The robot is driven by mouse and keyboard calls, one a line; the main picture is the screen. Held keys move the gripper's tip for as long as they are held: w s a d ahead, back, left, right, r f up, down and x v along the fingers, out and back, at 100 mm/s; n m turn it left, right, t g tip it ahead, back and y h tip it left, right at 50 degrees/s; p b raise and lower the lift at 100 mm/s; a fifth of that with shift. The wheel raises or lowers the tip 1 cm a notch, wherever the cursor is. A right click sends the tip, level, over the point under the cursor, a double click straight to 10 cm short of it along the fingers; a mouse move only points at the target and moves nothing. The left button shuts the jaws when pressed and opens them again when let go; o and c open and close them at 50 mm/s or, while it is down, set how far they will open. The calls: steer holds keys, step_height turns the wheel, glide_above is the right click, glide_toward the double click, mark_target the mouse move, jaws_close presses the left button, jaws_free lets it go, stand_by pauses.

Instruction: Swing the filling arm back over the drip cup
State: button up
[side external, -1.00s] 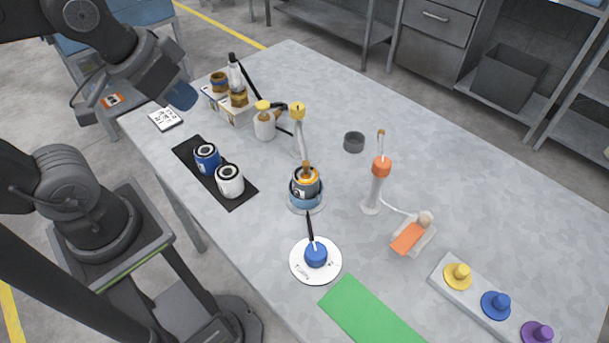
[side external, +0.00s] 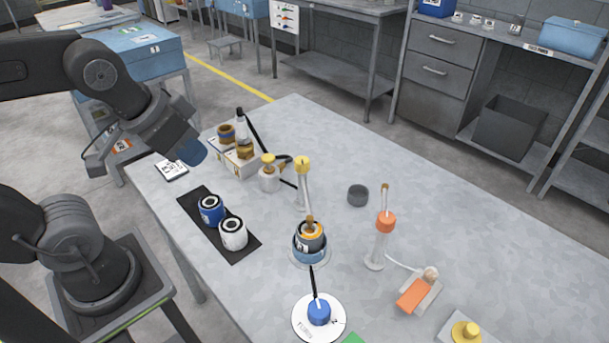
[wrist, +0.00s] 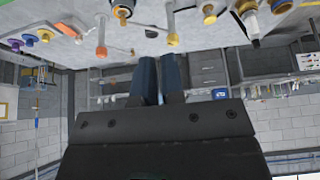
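The dark grey cup (side external: 357,195), which looks like the drip cup, stands on the table behind the middle. Two posts could carry the filling arm; I cannot tell which does. One is a pale post with a yellow head (side external: 303,163), left of the cup. The other has an orange head (side external: 386,222) and a thin brass-tipped piece above it, right of the cup. Neither visibly reaches over the cup. In the wrist view the orange head (wrist: 101,51) and yellow head (wrist: 173,40) hang upside down. My gripper (side external: 192,152) is above the table's left edge, away from both, its blue fingers (wrist: 160,60) close together and empty.
A blue cup with orange contents (side external: 310,243) stands by the yellow-headed post. Blue and white tins (side external: 222,222) stand on a black mat. An orange pedal (side external: 415,292) and a white disc with blue knob (side external: 319,314) lie in front.

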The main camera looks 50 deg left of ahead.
steer(key=o, duration=0.7)
steer(key=w+r+g, duration=0.1)
steer(key=w, duration=0.2)
steer(key=w+r, duration=0.1)
steer(key=w, duration=0.3)
steer(key=w+r+g, duration=0.1)
steer(key=w, duration=0.2)
steer(key=shift+w+a+n+g, duration=0.25)
steer(key=shift+w+n+g, duration=0.05)
steer(key=shift+w+n, duration=0.1)
steer(key=shift+o, duration=1.4)
steer(key=w+f+g, duration=0.1)
steer(key=w, duration=0.5)
steer(key=shift+a, duration=0.15)
steer(key=n+g, duration=0.1)
steer(key=g, duration=0.1)
glide_above(303, 159)
step_height(303, 159, down, 5)
step_height(303, 159, down, 13)
steer(key=shift+r, duration=0.1)
jaws_close()
